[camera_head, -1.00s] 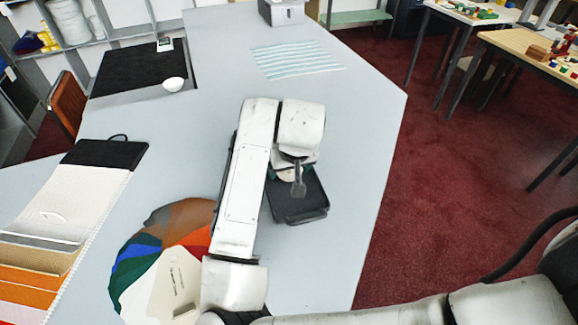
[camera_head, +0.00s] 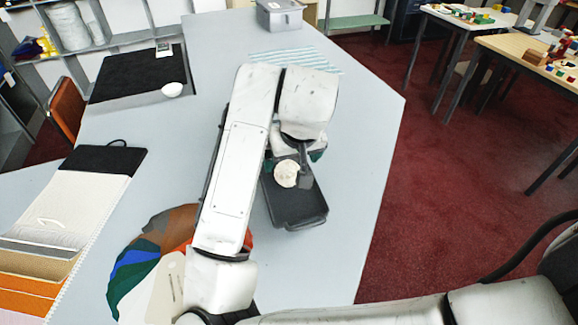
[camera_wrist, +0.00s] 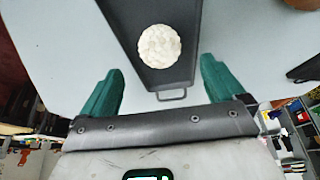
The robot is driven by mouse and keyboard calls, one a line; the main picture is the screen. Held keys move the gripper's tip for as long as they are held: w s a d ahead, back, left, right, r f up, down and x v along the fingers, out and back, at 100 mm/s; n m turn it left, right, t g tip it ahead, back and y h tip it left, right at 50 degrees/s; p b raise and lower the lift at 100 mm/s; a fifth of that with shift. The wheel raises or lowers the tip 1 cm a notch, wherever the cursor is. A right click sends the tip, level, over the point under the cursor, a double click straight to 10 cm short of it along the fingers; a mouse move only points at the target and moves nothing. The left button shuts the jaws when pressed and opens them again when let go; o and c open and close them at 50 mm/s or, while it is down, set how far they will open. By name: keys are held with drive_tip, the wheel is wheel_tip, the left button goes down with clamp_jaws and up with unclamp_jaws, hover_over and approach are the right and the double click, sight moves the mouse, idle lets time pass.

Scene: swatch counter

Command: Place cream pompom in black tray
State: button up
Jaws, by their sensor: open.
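The cream pompom (camera_head: 286,174) is a pale, knobbly ball. It rests in the black tray (camera_head: 302,212), near one end, and also shows in the wrist view (camera_wrist: 159,46). The tray (camera_wrist: 186,70) lies on the grey counter, its handle toward my gripper in the wrist view. My gripper (camera_wrist: 160,72) has its two teal fingers spread wide with nothing between them. The pompom lies beyond the fingertips, apart from them. In the head view my gripper (camera_head: 296,160) is above the tray and its wrist hides part of the tray's far end.
A fan of coloured swatches (camera_head: 150,250) lies left of my arm. The counter's right edge is close to the tray.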

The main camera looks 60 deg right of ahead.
drive_tip(key=shift+v, duration=1.9)
